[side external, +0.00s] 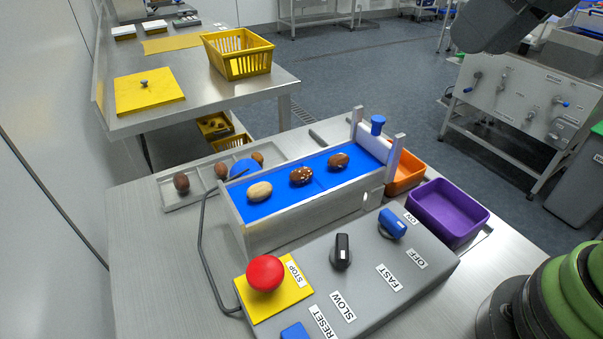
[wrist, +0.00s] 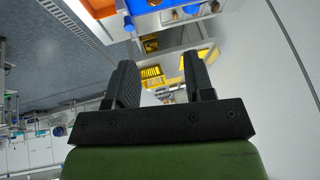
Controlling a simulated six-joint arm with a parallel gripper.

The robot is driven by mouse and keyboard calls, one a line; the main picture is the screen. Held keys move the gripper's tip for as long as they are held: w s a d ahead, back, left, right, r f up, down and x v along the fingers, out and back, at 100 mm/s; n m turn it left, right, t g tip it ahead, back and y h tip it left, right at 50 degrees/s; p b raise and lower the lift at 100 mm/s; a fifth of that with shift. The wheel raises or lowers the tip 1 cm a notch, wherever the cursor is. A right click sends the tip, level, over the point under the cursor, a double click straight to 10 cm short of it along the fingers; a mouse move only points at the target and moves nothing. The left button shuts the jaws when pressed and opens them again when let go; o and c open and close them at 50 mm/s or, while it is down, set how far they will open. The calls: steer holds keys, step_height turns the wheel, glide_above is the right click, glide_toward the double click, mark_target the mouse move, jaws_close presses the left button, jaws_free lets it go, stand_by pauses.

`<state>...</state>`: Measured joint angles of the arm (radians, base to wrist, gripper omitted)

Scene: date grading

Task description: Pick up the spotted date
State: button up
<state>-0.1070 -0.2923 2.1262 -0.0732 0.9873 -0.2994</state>
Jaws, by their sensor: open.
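The spotted date (side external: 302,176) is brown with pale specks and lies on the blue belt (side external: 267,207) of a small conveyor, in the side view. It lies between a pale tan date (side external: 259,191) and a plain dark brown date (side external: 338,161). My gripper (wrist: 160,65) shows in the wrist view with its two dark fingers apart and nothing between them. It is away from the belt. I cannot make out the spotted date in the wrist view. The gripper's fingers do not show in the side view.
A control box with a red stop button (side external: 265,273) and knobs stands in front of the conveyor. An orange bin (side external: 407,178) and a purple bin (side external: 447,213) stand at its right end. A divided tray (side external: 182,202) with several dates lies behind.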

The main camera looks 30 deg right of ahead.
steer(key=w+a+f+n+g, duration=0.2)
steer(key=w+a+n, duration=0.1)
steer(key=w, duration=0.3)
steer(key=n+g+h, duration=0.1)
steer(key=n+g, duration=0.1)
steer(key=n, duration=0.5)
glide_toward(303, 169)
steer(key=shift+n, duration=0.3)
steer(key=f, duration=0.2)
steer(key=w+f, duration=0.1)
steer(key=f, duration=0.1)
steer(key=shift+a, duration=0.35)
steer(key=shift+a+f, duration=0.15)
steer(key=shift+f, duration=2.85)
steer(key=c, duration=0.5)
